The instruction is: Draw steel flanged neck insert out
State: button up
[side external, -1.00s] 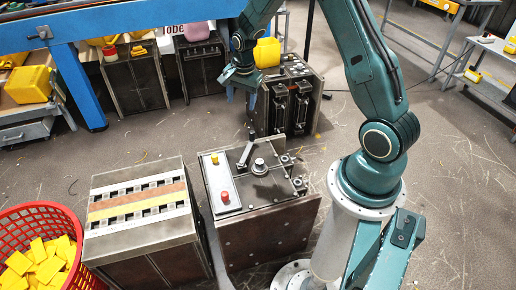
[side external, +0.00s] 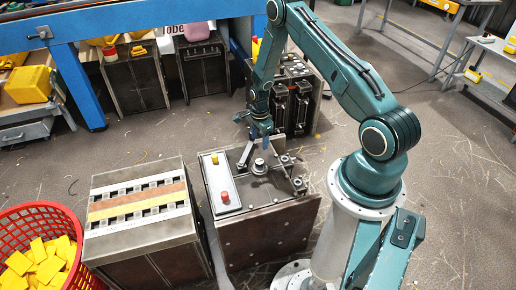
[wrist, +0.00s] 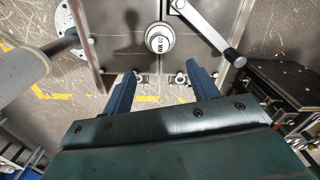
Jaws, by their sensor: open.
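The steel flanged neck insert (side external: 259,166) is a short round grey piece standing upright on the top plate of the dark steel fixture (side external: 270,196). The wrist view shows its pale round top with dark lettering (wrist: 160,38), just ahead of the fingertips. My gripper (side external: 262,132) is above the far edge of this fixture, a little behind the insert and apart from it. In the wrist view its two blue fingers (wrist: 162,72) are spread wide with nothing between them.
A crank lever (wrist: 212,33) stands close to the right of the insert in the wrist view. A panel with red and yellow buttons (side external: 221,183) is on the fixture. A slotted steel box (side external: 138,205) and a red basket of yellow pieces (side external: 40,225) lie left.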

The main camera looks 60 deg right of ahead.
aim_at(259, 162)
jog(key=shift+f, duration=0.15)
jog(key=shift+f, duration=6.7)
jog(key=c, duration=1.2)
jog(key=shift+o, duration=0.2)
jog(key=shift+r, duration=0.75)
jog(key=shift+r, duration=2.35)
